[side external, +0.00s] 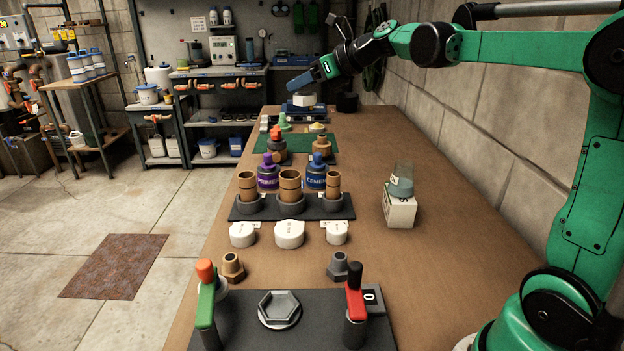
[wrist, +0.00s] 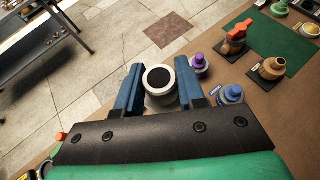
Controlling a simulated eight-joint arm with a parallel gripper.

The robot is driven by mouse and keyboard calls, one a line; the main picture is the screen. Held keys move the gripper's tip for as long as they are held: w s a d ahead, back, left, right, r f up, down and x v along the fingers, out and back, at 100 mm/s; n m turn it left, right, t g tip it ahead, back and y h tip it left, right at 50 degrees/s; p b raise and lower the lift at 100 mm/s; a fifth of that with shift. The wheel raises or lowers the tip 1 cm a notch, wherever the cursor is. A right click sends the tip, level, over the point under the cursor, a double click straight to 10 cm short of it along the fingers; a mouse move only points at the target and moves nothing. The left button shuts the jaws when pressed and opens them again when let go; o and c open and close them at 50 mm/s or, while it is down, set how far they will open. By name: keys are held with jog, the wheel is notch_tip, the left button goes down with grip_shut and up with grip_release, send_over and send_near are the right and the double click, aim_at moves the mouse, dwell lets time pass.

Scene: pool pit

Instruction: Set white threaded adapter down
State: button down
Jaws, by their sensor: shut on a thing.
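The white threaded adapter (wrist: 152,97) is a short white cylinder with a dark round opening facing the wrist camera. It sits between the two blue fingers of my gripper (wrist: 160,88), which are shut on it. In the side external view my gripper (side external: 301,86) is at the far end of the bench, pointing down. A white piece (side external: 303,100) shows just under its fingers there, above a low dark and blue object (side external: 304,109). I cannot tell whether the two touch.
A green mat (side external: 264,142) with fittings lies nearer than my gripper. Purple primer (side external: 268,172) and blue cement (side external: 316,172) cans stand behind a dark rack of tan pipes (side external: 290,207). A glass jar on a white box (side external: 400,211) stands right. The bench's right side is mostly clear.

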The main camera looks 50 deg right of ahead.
jog(key=d+f+h, duration=0.1)
jog(key=d+f, duration=0.2)
jog(key=d, duration=0.8)
jog(key=d+f, duration=0.3)
jog(key=d, duration=0.8)
jog(key=shift+m+t, duration=0.3)
jog(key=shift+m, duration=0.1)
jog(key=f, duration=1.1)
jog(key=d+f, duration=0.1)
jog(key=f, duration=0.4)
jog(key=shift+w+f, duration=0.15)
jog(key=shift+f, duration=2.15)
jog(key=c, duration=0.5)
grip_release()
jog(key=v, duration=1)
jog(key=shift+s+r, duration=0.15)
jog(key=shift+s, duration=0.2)
jog(key=shift+o, duration=0.4)
jog(key=shift+s+d+r, duration=0.1)
jog(key=shift+s+r, duration=0.2)
jog(key=shift+s, duration=0.3)
